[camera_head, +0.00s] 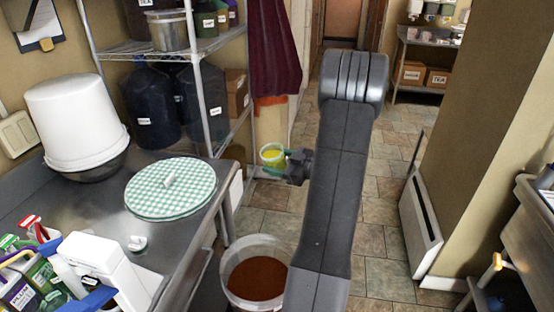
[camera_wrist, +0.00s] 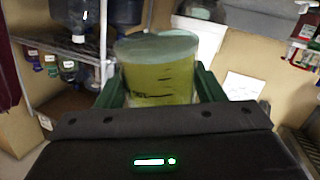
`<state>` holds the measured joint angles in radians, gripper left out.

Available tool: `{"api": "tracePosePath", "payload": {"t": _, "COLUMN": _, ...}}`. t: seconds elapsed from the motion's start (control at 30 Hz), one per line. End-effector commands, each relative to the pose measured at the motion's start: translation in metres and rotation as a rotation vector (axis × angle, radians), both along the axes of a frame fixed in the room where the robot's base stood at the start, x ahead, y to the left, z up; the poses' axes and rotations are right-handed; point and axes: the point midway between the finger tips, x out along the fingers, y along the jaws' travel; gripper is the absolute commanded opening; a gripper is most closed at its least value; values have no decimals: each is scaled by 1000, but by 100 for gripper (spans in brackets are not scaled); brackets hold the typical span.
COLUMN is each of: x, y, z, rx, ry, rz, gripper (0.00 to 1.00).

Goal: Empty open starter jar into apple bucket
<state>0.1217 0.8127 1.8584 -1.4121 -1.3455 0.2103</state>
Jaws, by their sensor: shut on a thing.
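My gripper (camera_head: 288,158) is shut on a small clear jar (camera_head: 272,155) with yellow-green contents, held in the air beyond the bucket. In the wrist view the jar (camera_wrist: 160,82) sits between the two green fingers, with dark marks on its side. Its open rim faces roughly up in the head view, perhaps slightly tilted. A large open bucket (camera_head: 228,290) with reddish-brown contents stands low beside the steel table, nearer than the jar. My arm hides part of its right side. I can read no label on it.
The steel table (camera_head: 95,205) at left carries a round green checked cover (camera_head: 170,188), an upturned white bucket (camera_head: 72,120) and several bottles. A wire shelf (camera_head: 172,52) with dark carboys stands behind. A white radiator (camera_head: 420,222) is at right. Tiled floor between is clear.

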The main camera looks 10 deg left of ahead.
Motion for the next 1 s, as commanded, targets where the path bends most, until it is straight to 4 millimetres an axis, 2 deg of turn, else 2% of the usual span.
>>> {"api": "tracePosePath", "payload": {"t": 0.03, "x": 0, "y": 0, "z": -8, "rx": -2, "ry": -2, "rz": 0, "gripper": 27}}
{"api": "tracePosePath", "payload": {"t": 0.67, "x": 1, "y": -1, "z": -70, "rx": -30, "ry": -30, "rz": 0, "gripper": 27}}
{"api": "tracePosePath", "payload": {"t": 1.0, "x": 1, "y": -1, "z": -67, "rx": -31, "ry": -31, "rz": -1, "gripper": 27}}
